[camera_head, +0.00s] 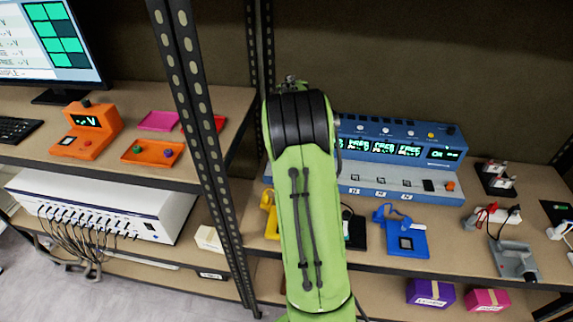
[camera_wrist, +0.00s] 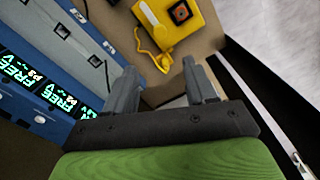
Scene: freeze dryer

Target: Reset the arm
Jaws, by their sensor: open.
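My green arm reaches up and forward across the middle of the head view, in front of the shelves. My gripper is hidden behind the arm in that view. In the wrist view my gripper (camera_wrist: 163,93) shows two grey fingers spread apart with nothing between them. Beyond the fingertips lies a yellow device (camera_wrist: 178,28) with a cord on the brown shelf. The blue machine (camera_wrist: 52,75) with lit green displays is to the left of the fingers. The same blue machine (camera_head: 398,143) stands behind and right of my arm in the head view.
A black perforated rack post (camera_head: 197,110) stands left of my arm. Left shelves hold an orange device (camera_head: 90,128), trays and a white box with several cables (camera_head: 110,208). On the right are a blue device (camera_head: 405,240) and a grey tool (camera_head: 514,260).

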